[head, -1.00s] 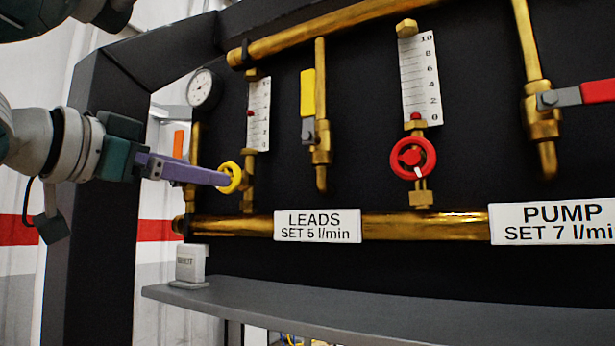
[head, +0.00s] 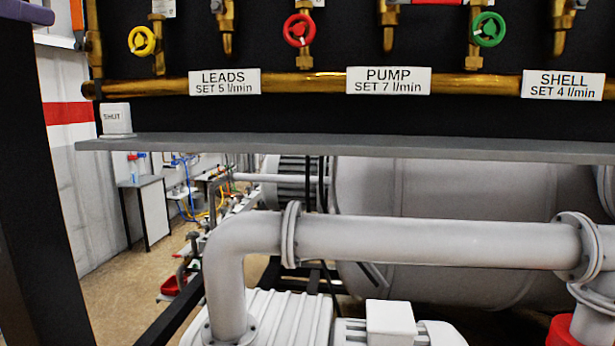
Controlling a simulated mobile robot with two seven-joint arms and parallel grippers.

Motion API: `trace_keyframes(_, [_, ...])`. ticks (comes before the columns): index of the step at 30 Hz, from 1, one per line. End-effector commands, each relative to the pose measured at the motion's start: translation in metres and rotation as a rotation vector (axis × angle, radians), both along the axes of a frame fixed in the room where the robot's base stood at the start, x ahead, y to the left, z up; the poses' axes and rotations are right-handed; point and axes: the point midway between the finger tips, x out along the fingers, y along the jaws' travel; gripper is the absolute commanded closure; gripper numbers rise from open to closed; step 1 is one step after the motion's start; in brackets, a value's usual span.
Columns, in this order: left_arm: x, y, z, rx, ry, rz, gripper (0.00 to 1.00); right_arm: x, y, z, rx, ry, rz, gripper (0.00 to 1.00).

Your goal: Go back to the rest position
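My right gripper is not in view. The red handwheel (head: 298,30) and the green handwheel (head: 489,29) stand further right on the black panel, above the brass pipe (head: 300,84).
A grey shelf (head: 330,147) runs below the panel, with a SHUT tag block (head: 116,118) at its left end. Labels read LEADS (head: 224,81), PUMP (head: 388,80) and SHELL (head: 562,85). A thick grey pipe (head: 430,241) crosses below. A dark post (head: 40,200) stands at left.

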Motion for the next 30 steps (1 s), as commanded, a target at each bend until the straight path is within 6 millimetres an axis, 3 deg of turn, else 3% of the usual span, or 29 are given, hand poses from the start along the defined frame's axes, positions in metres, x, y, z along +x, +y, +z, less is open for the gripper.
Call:
trace_keyframes(10, [-0.011, -0.004, -0.109, -0.016, 0.258, 0.075, 0.11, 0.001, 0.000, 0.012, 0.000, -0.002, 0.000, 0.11])
trace_keyframes(16, [-0.043, -0.022, -0.192, -0.025, 0.484, 0.119, 0.11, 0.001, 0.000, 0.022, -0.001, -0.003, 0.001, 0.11])
trace_keyframes(20, [-0.093, -0.051, -0.260, -0.037, 0.715, 0.143, 0.11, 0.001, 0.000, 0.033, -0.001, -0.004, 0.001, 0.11])
trace_keyframes(21, [-0.114, -0.063, -0.279, -0.042, 0.798, 0.148, 0.11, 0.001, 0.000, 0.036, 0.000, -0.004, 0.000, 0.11])
trace_keyframes(24, [-0.167, -0.095, -0.313, -0.056, 0.988, 0.150, 0.11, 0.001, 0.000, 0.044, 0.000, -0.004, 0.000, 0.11])
trace_keyframes(27, [-0.209, -0.121, -0.330, -0.070, 1.134, 0.147, 0.11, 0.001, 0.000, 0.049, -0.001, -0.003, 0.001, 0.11])
trace_keyframes(30, [-0.235, -0.137, -0.336, -0.081, 1.222, 0.142, 0.11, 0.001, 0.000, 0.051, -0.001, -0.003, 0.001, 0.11])
